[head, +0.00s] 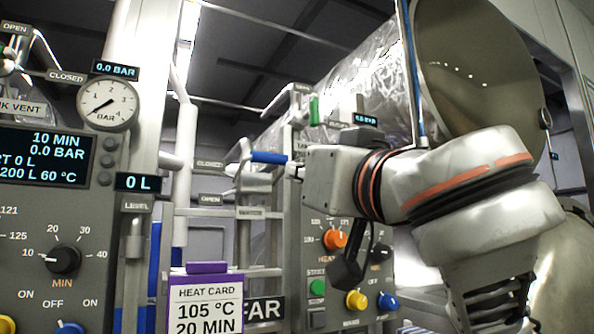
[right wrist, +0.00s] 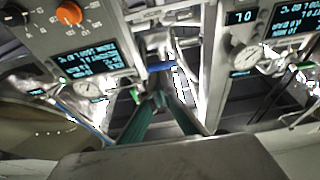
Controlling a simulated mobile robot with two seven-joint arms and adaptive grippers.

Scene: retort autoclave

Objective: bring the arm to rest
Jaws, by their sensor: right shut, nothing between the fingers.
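My right arm comes in from the right in the head view, with its grey wrist raised in front of the control panels. In the right wrist view my right gripper (right wrist: 160,98) is shut, its two green fingers meeting at the tips with nothing between them. In the head view the fingers are hard to make out against the wrist. A blue-handled lever (head: 269,157) appears just left of the wrist in the head view; whether they touch cannot be told. My left gripper is not in view.
A left panel has a pressure gauge (head: 108,104), a display (head: 45,155) and a timer knob (head: 63,260). A heat card (head: 206,303) stands low in front. A far panel has an orange knob (head: 335,239) and several buttons. A large round metal door (head: 480,75) is behind the arm.

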